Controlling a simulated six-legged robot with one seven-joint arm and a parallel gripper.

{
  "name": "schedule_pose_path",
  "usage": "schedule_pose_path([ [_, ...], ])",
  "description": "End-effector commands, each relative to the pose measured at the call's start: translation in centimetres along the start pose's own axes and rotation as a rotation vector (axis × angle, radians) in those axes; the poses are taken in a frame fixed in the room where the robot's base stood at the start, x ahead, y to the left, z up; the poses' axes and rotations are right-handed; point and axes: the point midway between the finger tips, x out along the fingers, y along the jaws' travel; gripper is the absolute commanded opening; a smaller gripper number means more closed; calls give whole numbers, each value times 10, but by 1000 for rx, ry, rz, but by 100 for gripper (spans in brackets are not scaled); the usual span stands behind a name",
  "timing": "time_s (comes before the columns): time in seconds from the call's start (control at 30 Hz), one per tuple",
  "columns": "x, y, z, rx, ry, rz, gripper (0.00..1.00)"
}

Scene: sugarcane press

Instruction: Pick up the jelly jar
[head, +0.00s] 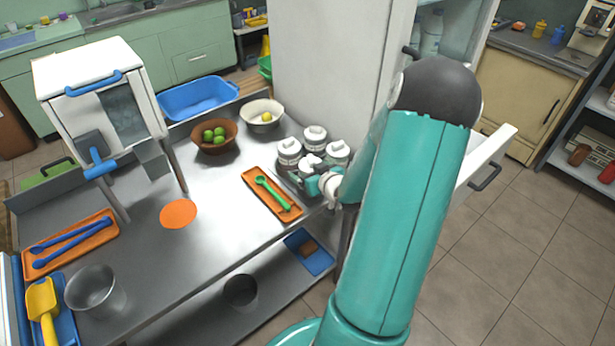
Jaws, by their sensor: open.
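Several jars with white lids stand grouped on a dark tray at the right end of the steel table. One jar (289,153) is at the left of the group, one (314,138) at the back and one (338,152) at the right. I cannot read their labels, so I cannot tell which is the jelly jar. My gripper (311,173) is open at the front of the group, close to the jars. My wrist hides part of the group, and I cannot tell whether the fingers touch a jar.
An orange tray (260,206) with a green spoon (272,193) lies just left of my gripper. A brown bowl (214,149) of green fruit and a cream bowl (262,128) stand behind. The white press (75,75) is at left. The table's middle is mostly clear.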

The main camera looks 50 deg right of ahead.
Motion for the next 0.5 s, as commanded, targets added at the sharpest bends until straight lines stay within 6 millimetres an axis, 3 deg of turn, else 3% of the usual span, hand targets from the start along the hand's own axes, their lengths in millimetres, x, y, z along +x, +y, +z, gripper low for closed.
schedule_pose_path([
  [0.3,-3,1,2,1,-1,1,89],
  [0.5,-3,1,2,1,-1,1,50],
])
